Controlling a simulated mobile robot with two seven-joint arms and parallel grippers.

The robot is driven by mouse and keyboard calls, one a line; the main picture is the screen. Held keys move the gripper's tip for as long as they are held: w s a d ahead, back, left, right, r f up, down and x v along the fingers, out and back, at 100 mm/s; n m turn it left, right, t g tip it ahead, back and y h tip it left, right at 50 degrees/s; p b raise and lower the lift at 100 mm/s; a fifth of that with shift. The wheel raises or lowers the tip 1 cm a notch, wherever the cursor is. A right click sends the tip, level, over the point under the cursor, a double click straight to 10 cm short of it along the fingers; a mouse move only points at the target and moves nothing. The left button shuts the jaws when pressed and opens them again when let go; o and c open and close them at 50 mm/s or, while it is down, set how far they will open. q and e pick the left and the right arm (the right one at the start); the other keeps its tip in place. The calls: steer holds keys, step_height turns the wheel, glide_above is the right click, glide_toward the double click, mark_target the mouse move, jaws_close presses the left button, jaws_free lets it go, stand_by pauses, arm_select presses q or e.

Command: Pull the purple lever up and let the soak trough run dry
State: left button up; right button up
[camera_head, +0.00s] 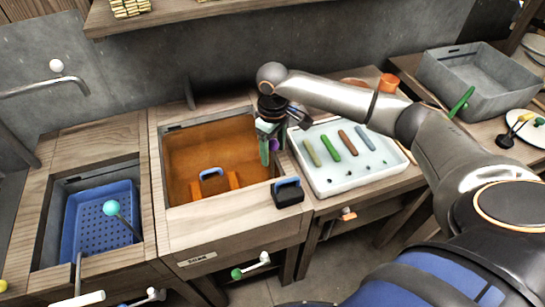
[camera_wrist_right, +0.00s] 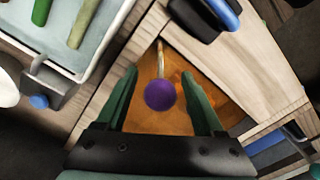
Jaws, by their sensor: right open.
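The soak trough (camera_head: 183,200) is a wooden-framed basin in the middle of the head view, with orange-brown liquid in it. The purple lever's round knob (camera_wrist_right: 160,95) sits on a thin pale rod in the right wrist view, over the orange liquid. In the head view the purple knob (camera_head: 275,145) is partly hidden by my right gripper (camera_head: 269,152), at the trough's right side. My right gripper (camera_wrist_right: 160,100) is open, with its green fingers either side of the knob and gaps on both sides. My left gripper is not in view.
A black block with a blue handle (camera_head: 288,192) stands on the trough's right rim. A blue handle (camera_head: 212,174) shows in the trough. A white tray (camera_head: 335,186) with several coloured sticks lies right. A blue basket (camera_head: 82,220) and cyan-knobbed lever (camera_head: 112,208) are left.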

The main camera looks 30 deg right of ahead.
mark_target(273, 158)
steer(key=shift+f, duration=1.8)
jaws_close()
